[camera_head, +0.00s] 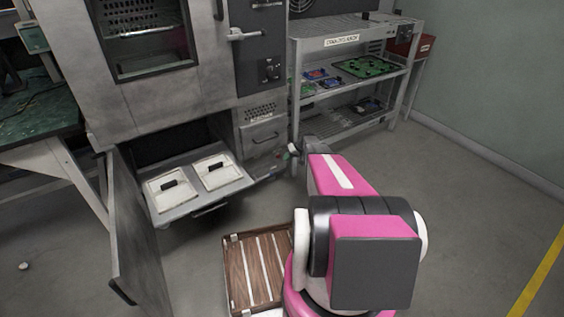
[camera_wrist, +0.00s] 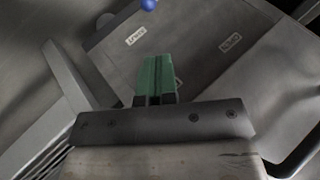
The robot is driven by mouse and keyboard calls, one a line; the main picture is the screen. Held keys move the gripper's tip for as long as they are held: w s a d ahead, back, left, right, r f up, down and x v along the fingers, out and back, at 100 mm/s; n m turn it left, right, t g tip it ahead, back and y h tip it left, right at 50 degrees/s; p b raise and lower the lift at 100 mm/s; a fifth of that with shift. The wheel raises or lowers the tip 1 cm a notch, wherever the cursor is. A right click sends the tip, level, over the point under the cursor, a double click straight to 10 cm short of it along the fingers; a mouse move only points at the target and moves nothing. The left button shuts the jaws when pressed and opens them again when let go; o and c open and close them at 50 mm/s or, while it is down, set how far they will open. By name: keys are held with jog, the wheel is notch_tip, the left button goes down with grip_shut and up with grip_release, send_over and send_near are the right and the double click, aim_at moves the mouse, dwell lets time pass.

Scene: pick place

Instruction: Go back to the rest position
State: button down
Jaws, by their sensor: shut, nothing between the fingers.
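My gripper shows in the wrist view with its two green fingers (camera_wrist: 155,80) pressed together and nothing between them. The fingers point toward a grey metal panel (camera_wrist: 120,58) bearing small white labels. No contact between fingers and panel is visible. In the head view my pink and black arm reaches forward toward the machine and shelf. The gripper is hard to make out there at the far end of the arm, close to the machine's lower right side.
A large grey machine (camera_head: 100,84) has its lower door (camera_head: 136,240) open at left and a drawer (camera_head: 205,208) pulled out, holding two white-lidded bins. A metal shelf (camera_head: 345,45) with green boards (camera_head: 370,66) stands right. A wooden slatted pallet (camera_head: 237,270) lies low in front. Right floor is clear.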

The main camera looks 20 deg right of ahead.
jog(key=s+a+r+h, duration=0.2)
jog(key=s+a+r, duration=0.3)
jog(key=s, duration=0.8)
jog(key=s+a+r+m+g+h, duration=0.1)
jog(key=s+a+r+h, duration=0.2)
jog(key=s+r, duration=0.9)
jog(key=s+a+r+m+g+h, duration=0.1)
jog(key=s+a+r+h, duration=0.2)
jog(key=s+a+r, duration=0.5)
jog(key=s+r, duration=0.1)
jog(key=s, duration=0.4)
jog(key=shift+s+r, duration=0.25)
jog(key=shift+s, duration=0.15)
